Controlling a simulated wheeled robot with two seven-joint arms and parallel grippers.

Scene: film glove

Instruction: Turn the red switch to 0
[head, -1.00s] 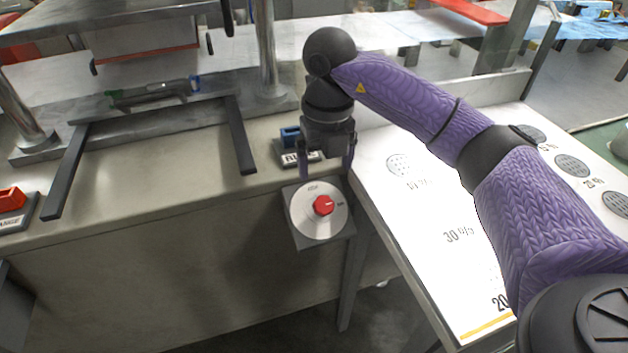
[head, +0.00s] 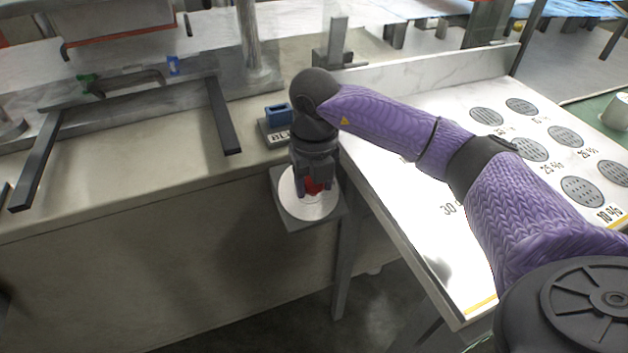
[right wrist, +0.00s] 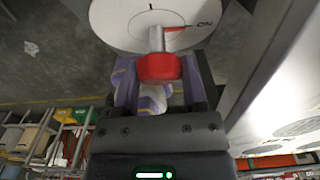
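A red mark on the dial (right wrist: 125,18) points right, toward lettering that looks like ON. The 0 mark cannot be made out. My left gripper is not in view.
A blue block (head: 277,112) on a labelled base stands on the bench behind the dial. A white panel (head: 420,225) with percent labels and dotted discs lies to the right. A dark metal frame (head: 225,118) is at the left. The floor below the dial is open.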

